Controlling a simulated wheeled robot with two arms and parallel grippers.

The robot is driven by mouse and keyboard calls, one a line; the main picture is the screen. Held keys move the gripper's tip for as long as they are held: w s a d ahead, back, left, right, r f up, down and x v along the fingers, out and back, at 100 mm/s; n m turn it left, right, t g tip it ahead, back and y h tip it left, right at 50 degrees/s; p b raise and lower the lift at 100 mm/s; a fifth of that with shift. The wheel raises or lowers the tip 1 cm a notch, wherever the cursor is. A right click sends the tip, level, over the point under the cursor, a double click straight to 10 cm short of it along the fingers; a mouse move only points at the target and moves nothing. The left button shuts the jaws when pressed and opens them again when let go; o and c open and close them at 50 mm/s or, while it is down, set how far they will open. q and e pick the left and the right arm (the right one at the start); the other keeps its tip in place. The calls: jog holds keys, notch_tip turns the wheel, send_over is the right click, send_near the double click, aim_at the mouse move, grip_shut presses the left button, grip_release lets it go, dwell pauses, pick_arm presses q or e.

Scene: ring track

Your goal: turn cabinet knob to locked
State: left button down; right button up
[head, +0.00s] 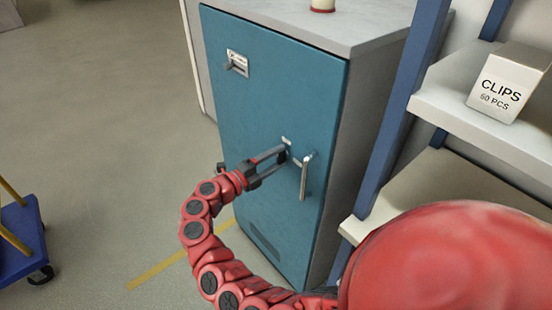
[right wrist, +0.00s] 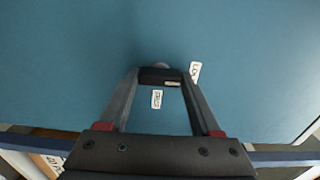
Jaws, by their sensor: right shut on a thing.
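The blue cabinet door (head: 265,95) faces me in the head view and fills the right wrist view (right wrist: 60,60). My right gripper (head: 284,152) reaches the door just left of the upright silver handle (head: 304,178). In the right wrist view its fingers (right wrist: 160,78) are shut on a dark knob (right wrist: 155,73) with a pale mark. A white label (right wrist: 157,99) sits between the fingers; its word is too small to read surely. Another label (right wrist: 195,70), partly hidden by a finger, shows "LO". In the head view the gripper mostly hides the knob. My left gripper is not in view.
A shelf with blue posts (head: 402,100) and a white CLIPS box (head: 508,84) stands close on the right. A blue cart (head: 22,235) is at the far left. Floor left of the cabinet is clear. A red-and-cream object (head: 322,5) stands on the cabinet top.

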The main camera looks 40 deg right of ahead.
jog(key=o, duration=1.4)
jog(key=shift+a, duration=0.1)
jog(key=shift+s+a+b, duration=0.2)
jog(key=shift+a+b, duration=0.6)
jog(key=shift+a, duration=2.05)
jog(key=shift+s+a+b, duration=0.25)
jog(key=shift+a+b, duration=0.55)
jog(key=shift+a, duration=2.1)
jog(key=shift+s+a+b, duration=0.2)
jog(key=shift+a+b, duration=0.6)
jog(key=shift+a, duration=2.05)
